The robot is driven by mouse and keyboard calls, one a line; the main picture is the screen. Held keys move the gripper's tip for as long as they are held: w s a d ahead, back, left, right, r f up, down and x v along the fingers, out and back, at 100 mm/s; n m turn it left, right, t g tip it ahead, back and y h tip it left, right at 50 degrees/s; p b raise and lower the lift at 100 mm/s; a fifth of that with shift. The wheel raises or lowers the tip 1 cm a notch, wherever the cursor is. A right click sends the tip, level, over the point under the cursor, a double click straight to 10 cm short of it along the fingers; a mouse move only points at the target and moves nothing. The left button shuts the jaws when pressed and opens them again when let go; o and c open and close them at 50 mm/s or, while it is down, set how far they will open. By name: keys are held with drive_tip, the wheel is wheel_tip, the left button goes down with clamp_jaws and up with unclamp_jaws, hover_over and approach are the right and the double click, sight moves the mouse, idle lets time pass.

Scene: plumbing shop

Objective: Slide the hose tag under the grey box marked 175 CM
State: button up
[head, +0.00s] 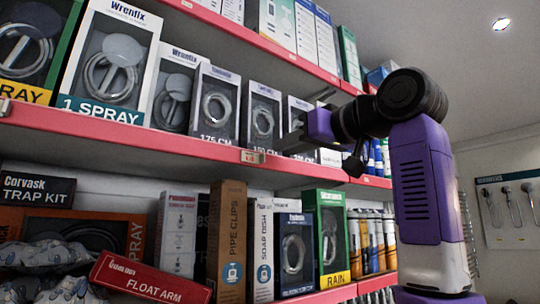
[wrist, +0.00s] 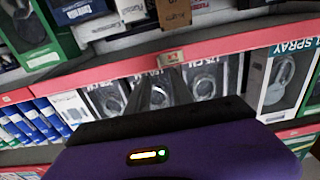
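The hose tag (head: 253,156) is a small pale tag on the red shelf edge, below the box marked 150 CM (head: 262,115). The grey box marked 175 CM (head: 217,105) stands on that shelf, left of the 150 CM box. My gripper (head: 288,142) is right of the tag, in front of the shelf, with its fingers apart and nothing visible between them. In the wrist view the tag (wrist: 172,57) shows on the red edge just beyond my fingertips (wrist: 163,75). I cannot tell whether they touch the shelf edge.
A white 1 SPRAY box (head: 108,65) stands left on the same shelf. Another tag (head: 5,106) sits at the far left of the edge. The red edge (head: 150,138) between the tags is clear. Boxes fill the lower shelf, with a FLOAT ARM box (head: 150,278) in front.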

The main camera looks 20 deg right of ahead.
sight(253, 157)
drive_tip(key=p+x, duration=0.3)
drive_tip(key=x, duration=0.4)
drive_tip(key=shift+w+f, duration=0.15)
drive_tip(key=shift+w, duration=0.25)
clamp_jaws()
idle(1.1)
